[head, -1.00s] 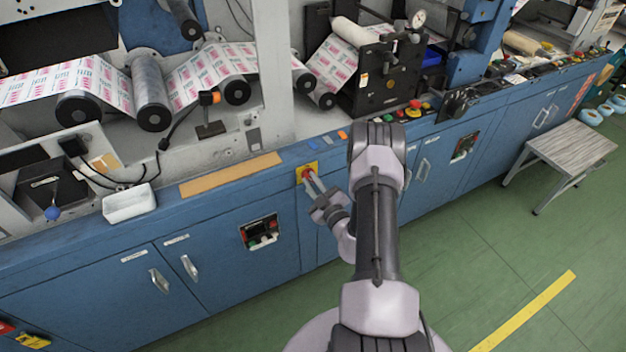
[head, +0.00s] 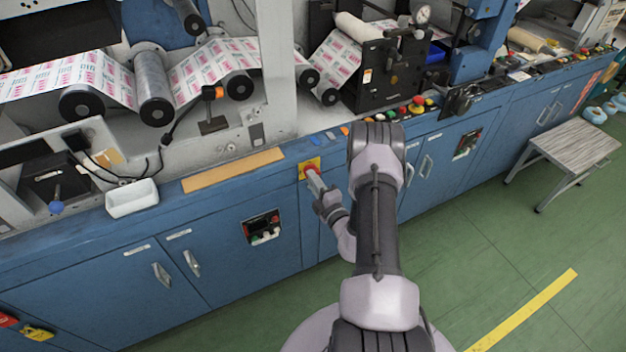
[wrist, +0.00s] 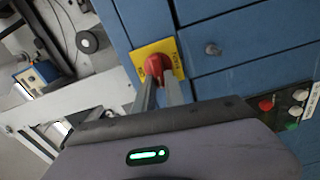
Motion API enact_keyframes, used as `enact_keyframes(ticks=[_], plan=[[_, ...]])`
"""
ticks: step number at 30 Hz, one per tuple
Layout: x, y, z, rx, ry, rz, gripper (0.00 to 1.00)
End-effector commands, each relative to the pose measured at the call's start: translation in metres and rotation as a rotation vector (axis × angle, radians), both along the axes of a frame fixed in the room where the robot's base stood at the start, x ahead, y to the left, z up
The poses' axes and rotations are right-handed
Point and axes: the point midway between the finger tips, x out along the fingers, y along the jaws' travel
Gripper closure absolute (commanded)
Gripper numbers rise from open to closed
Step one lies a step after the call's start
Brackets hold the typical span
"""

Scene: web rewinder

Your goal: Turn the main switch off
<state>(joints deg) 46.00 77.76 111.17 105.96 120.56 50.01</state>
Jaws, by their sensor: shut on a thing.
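The main switch is a red rotary handle (wrist: 154,66) on a yellow plate (wrist: 168,48), mounted on the blue cabinet front. In the head view the red handle (head: 310,170) shows small on its yellow plate (head: 312,162), just under the cabinet's top edge. My gripper (head: 315,181) reaches up to it from the lower right. In the wrist view my gripper (wrist: 158,80) has its two grey fingers on either side of the red handle, shut on it. The handle's lower part is hidden between the fingers.
A small panel with buttons (head: 263,228) sits on the cabinet left of the switch. A white tray (head: 132,198) and a tan strip (head: 234,170) lie on the ledge above. Printed web runs over rollers behind. A stool (head: 572,150) stands at right on open green floor.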

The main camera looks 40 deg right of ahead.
Motion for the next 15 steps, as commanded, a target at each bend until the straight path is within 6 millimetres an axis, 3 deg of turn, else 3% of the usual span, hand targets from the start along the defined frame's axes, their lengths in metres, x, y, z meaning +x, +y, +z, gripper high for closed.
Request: enact_keyframes(ticks=[15], plan=[[-0.0007,0.0004,-0.0028,-0.116,0.031,-0.001,1.00]])
